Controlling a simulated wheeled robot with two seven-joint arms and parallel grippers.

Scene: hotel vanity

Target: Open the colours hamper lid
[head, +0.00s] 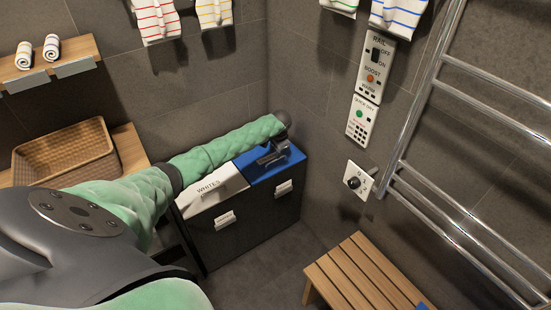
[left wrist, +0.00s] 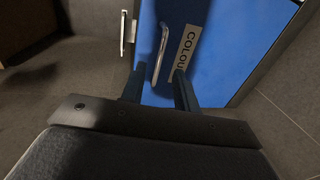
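The hamper (head: 245,222) stands in the corner with two lids side by side. The blue colours lid (head: 262,178) is on the right and lies flat and shut; the white lid (head: 212,192), marked WHITES, is on the left. My left gripper (head: 272,158) is over the blue lid. In the left wrist view, the blue lid (left wrist: 225,45) carries a COLOURS label (left wrist: 186,50), partly hidden by a finger, and a pale handle (left wrist: 160,55). The left gripper (left wrist: 158,85) is open, its fingers either side of the handle's lower end; contact cannot be told. My right gripper is out of view.
A wicker basket (head: 65,155) sits on a wooden shelf to the left. A slatted wooden bench (head: 365,275) stands at the front right, under a chrome towel rail (head: 410,110). Tiled walls close in behind the hamper.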

